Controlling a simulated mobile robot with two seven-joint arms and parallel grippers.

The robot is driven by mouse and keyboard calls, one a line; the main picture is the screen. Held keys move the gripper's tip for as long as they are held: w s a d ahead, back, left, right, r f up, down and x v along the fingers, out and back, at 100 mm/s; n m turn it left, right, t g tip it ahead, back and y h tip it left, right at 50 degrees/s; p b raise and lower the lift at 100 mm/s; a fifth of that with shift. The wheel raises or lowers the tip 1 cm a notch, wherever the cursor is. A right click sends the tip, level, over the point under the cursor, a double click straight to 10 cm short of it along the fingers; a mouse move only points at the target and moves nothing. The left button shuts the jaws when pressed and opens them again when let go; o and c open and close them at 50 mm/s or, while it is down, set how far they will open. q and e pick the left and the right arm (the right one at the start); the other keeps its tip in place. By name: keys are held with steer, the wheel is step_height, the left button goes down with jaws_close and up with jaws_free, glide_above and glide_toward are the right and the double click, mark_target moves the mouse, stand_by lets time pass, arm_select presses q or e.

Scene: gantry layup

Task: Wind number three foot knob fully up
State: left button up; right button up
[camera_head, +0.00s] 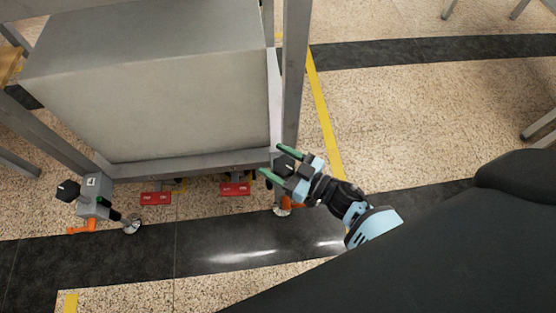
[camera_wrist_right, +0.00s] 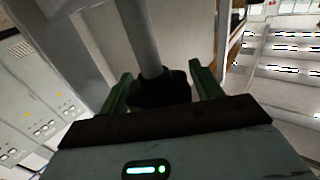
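My right gripper (camera_head: 272,160) is at the front right corner of the grey gantry frame. Its two green fingers are spread to either side of a dark foot knob (camera_head: 284,164). In the right wrist view the black knob (camera_wrist_right: 160,90) sits between the fingers (camera_wrist_right: 162,88), below a grey rod; small gaps seem to remain, and contact is not clear. The number on this foot is hidden by the gripper. Another foot unit (camera_head: 93,197) at the front left has a black knob (camera_head: 68,190) and a small, hard-to-read number label. My left gripper is not in view.
An orange lever (camera_head: 292,204) and a round foot pad (camera_head: 282,211) show below the right gripper. Two red brackets (camera_head: 156,198) (camera_head: 235,189) hang under the frame's front beam. A grey upright (camera_head: 294,75) rises just behind the gripper.

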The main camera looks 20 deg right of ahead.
steer(key=c, duration=0.8)
steer(key=shift+n+y, duration=0.3)
steer(key=shift+s+n+g+y, duration=0.1)
steer(key=shift+n+g+y, duration=0.7)
steer(key=shift+g+y, duration=0.3)
steer(key=shift+s+a+f+n+g+y, duration=0.1)
steer(key=shift+n+g+y, duration=0.8)
steer(key=shift+g, duration=0.2)
steer(key=n+g+y+b, duration=0.1)
steer(key=g, duration=0.1)
steer(key=n+g+y, duration=0.1)
steer(key=n+g, duration=0.1)
steer(key=shift+s+a+f+g+b, duration=0.1)
steer(key=shift+s+g+b, duration=0.1)
steer(key=shift+g+b, duration=0.2)
steer(key=shift+s+a+n+g+y+b, duration=0.1)
steer(key=shift+n+g+y+b, duration=0.15)
steer(key=shift+n+g+b, duration=0.5)
steer(key=shift+s+n+g+y+b, duration=0.2)
steer(key=shift+n+g, duration=0.3)
steer(key=shift+g, duration=0.5)
steer(key=shift+s+a+n+g+y+b, duration=0.1)
steer(key=shift+n+g+y+b, duration=0.15)
steer(key=shift+n+g+b, duration=0.5)
steer(key=shift+r, duration=0.2)
steer(key=o, duration=1)
